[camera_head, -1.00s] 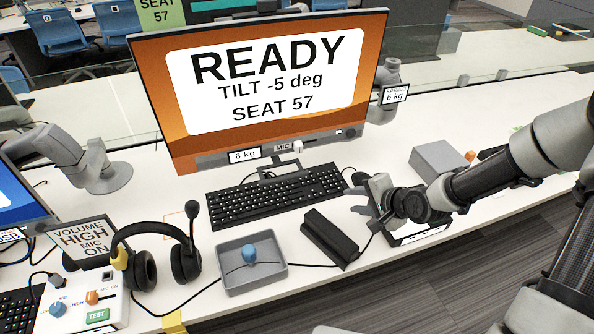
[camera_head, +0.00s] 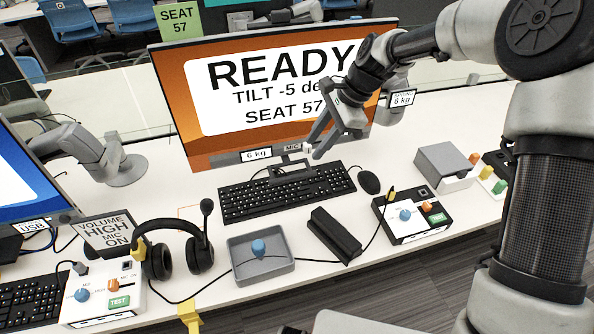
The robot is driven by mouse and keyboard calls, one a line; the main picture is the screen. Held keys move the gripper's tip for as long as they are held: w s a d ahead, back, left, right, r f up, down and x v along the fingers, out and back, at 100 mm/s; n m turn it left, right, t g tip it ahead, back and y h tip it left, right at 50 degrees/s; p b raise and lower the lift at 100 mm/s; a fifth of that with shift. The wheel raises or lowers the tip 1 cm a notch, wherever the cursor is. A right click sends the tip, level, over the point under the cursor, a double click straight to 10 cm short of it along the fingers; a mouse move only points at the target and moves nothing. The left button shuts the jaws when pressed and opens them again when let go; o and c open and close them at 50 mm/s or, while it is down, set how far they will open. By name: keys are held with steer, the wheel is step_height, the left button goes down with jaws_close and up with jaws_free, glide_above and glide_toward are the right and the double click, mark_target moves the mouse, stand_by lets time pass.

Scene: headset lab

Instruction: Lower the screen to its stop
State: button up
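The screen (camera_head: 265,90) stands behind the keyboard on its stand. It has an orange picture reading READY, TILT -5 deg, SEAT 57, and its lower bezel carries a 6 kg label (camera_head: 256,154) and a MIC label (camera_head: 292,148). My gripper (camera_head: 313,149) is in front of the screen's lower right part, close to the bottom bezel. Its two fingers look spread with nothing between them. I cannot tell whether they touch the screen. My arm hides part of the screen's right side and the end of the TILT line.
The keyboard (camera_head: 287,190) lies below the screen, with a mouse (camera_head: 369,182) at its right. A black case (camera_head: 335,234), a grey tray (camera_head: 236,270), a headset (camera_head: 176,256) and a black control box (camera_head: 411,218) fill the front. A monitor arm (camera_head: 398,108) stands behind the screen's right side.

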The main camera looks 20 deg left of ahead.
mark_target(293, 176)
steer(key=x, duration=1.2)
steer(key=shift+f, duration=0.15)
steer(key=shift+b, duration=0.3)
jaws_close()
